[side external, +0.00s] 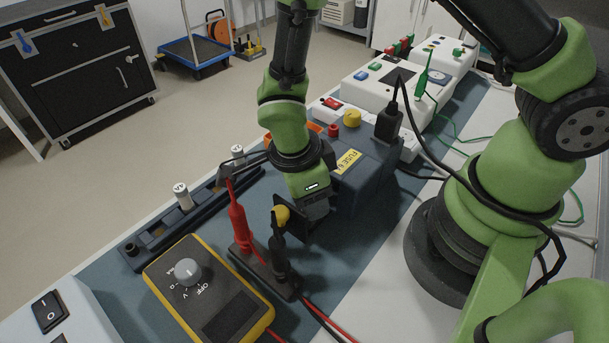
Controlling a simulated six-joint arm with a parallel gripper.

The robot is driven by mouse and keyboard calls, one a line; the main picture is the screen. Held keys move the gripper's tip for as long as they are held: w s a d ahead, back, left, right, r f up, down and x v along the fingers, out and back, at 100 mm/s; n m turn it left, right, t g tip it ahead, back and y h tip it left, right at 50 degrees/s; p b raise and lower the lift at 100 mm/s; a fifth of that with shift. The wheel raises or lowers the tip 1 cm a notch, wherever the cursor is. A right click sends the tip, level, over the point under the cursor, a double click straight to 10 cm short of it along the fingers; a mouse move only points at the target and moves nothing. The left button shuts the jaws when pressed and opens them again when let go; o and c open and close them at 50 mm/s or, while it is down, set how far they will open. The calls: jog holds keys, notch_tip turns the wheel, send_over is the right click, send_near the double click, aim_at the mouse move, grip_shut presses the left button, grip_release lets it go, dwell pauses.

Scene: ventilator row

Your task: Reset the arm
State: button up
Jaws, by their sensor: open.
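My gripper (238,170) is at the end of my green and black arm, in the middle of the side external view. The red probe and a black probe (279,258) stand upright in a dark holder (250,262).
A yellow multimeter (208,295) lies in front. A dark rack (152,243) with white fuses (182,196) runs along the left. A blue-grey box labelled FUSE (350,163) stands right of my gripper. White devices (375,88) with cables stand behind.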

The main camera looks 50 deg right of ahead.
jog(key=s+d+r+n+t+y, duration=0.1)
jog(key=d+r+n+t+y, duration=0.2)
jog(key=r+n, duration=1.15)
jog(key=s+d+r+n+t, duration=0.2)
jog(key=s+r, duration=0.1)
jog(key=r, duration=0.3)
jog(key=s+d+r+n+t+y, duration=0.1)
jog(key=s+r+n+t, duration=0.2)
jog(key=r, duration=0.3)
jog(key=shift+s+d+r, duration=0.3)
jog(key=shift+s+d, duration=0.1)
jog(key=shift+s, duration=0.4)
jog(key=shift+n, duration=0.25)
jog(key=shift+c, duration=0.5)
jog(key=shift+w, duration=0.1)
